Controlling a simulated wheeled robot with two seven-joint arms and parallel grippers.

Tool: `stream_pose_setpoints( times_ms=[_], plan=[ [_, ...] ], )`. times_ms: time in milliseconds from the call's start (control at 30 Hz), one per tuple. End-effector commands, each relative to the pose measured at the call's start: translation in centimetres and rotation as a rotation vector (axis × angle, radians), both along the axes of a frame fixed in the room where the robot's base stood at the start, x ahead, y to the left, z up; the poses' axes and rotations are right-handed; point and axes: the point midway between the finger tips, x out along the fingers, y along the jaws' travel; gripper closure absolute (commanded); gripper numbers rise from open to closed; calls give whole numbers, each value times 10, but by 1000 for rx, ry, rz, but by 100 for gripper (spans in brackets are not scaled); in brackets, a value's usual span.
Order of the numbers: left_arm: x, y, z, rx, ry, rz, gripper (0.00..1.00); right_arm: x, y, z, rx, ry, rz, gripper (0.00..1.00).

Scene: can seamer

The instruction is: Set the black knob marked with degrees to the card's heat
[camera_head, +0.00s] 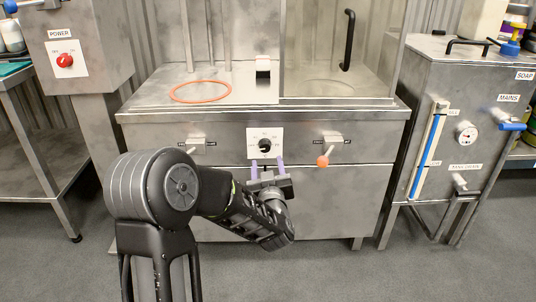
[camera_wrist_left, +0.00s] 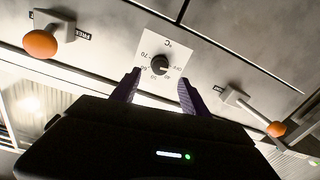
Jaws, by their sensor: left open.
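The black knob (camera_head: 265,145) sits on a white square dial plate (camera_head: 252,134) at the middle of the steel machine's front. In the left wrist view the knob (camera_wrist_left: 159,64) shows on its plate, marked °C with numbers such as 70 and an OFF mark around it. My left gripper (camera_head: 268,164) is open, its two purple fingers just below and in front of the knob. In the left wrist view the gripper's fingers (camera_wrist_left: 159,88) stand apart either side below the knob, with nothing between them. I cannot make out a card with a heat on it. My right gripper is out of view.
Levers with orange ball ends flank the dial; the right one (camera_head: 322,160) hangs close by. A red POWER knob (camera_head: 65,60) is on a cabinet at left. An orange ring (camera_head: 200,91) lies on the machine top. A tank with gauge (camera_head: 466,132) stands at right.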

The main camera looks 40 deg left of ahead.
Motion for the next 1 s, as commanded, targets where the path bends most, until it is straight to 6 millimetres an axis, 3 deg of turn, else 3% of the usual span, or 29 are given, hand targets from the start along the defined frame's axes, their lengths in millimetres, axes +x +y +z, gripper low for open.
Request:
stream_pose_setpoints(
  times_ms=[500,867,1000],
  plan=[
    [52,43,-2,1,-1,0,47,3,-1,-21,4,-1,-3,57],
    [58,47,-1,-1,1,-1,47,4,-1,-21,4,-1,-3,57],
    [58,47,-1,-1,1,-1,58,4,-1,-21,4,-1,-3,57]
  ],
)
